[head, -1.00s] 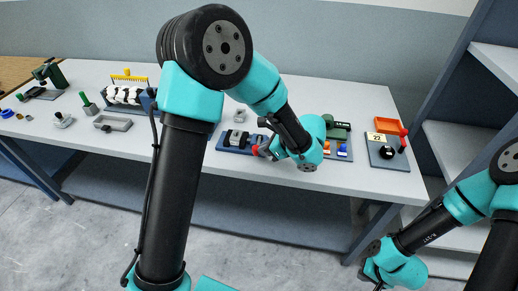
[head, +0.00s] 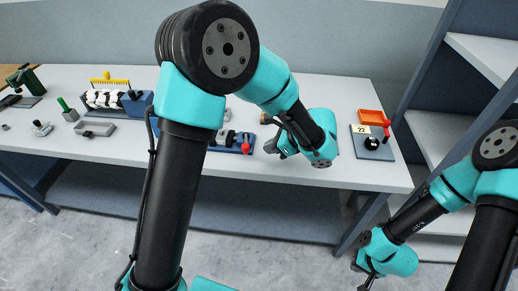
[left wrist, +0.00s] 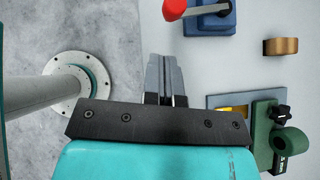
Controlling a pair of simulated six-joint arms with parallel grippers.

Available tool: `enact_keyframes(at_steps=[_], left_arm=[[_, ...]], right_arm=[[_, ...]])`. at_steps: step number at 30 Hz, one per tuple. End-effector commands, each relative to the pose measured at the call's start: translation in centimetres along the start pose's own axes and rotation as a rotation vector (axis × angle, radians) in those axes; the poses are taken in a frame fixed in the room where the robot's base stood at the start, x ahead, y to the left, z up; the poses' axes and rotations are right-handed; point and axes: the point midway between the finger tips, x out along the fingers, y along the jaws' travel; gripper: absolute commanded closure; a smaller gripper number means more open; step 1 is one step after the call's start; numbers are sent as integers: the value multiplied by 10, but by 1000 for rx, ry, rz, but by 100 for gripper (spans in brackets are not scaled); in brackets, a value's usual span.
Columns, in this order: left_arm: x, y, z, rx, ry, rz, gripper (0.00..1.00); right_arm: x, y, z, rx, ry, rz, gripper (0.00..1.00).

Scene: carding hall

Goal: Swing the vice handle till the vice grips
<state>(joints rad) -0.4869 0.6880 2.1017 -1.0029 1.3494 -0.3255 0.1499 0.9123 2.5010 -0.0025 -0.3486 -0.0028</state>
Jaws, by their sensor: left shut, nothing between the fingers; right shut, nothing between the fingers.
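The vice has a blue base (left wrist: 210,24) with grey parts and a red-ended handle (left wrist: 188,8), at the top of the left wrist view. In the head view its red handle (head: 246,142) shows beside my left forearm, and the rest of the vice is partly hidden by my arm. My left gripper (head: 274,147) is just right of the handle, apart from it. In the left wrist view its fingers (left wrist: 164,62) are shut and empty, at the bench's front edge. My right gripper (head: 366,281) hangs low at the right, in front of the bench, shut and empty.
A green device (left wrist: 272,135) on a grey plate and a brown cylinder (left wrist: 281,46) are right of the left fingers. Shelves (head: 440,140) stand at right.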

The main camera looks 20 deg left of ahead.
Motion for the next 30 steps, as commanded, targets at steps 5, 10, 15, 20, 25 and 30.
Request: enact_keyframes(at_steps=[5,10,15,20,25,30], left_arm=[[-36,0,0,-1,1,-4,100],[-57,0,0,-1,0,-4,100],[-64,1,0,0,1,-2,100],[-64,1,0,0,1,-2,100],[-64,1,0,0,0,-2,100],[-62,1,-1,-3,4,3,100]], right_arm=[[0,0,0,0,0,0,100],[0,0,0,0,0,0,100],[0,0,0,0,0,0,100],[0,0,0,0,0,0,100],[0,0,0,0,0,0,100],[0,0,0,0,0,0,100]])
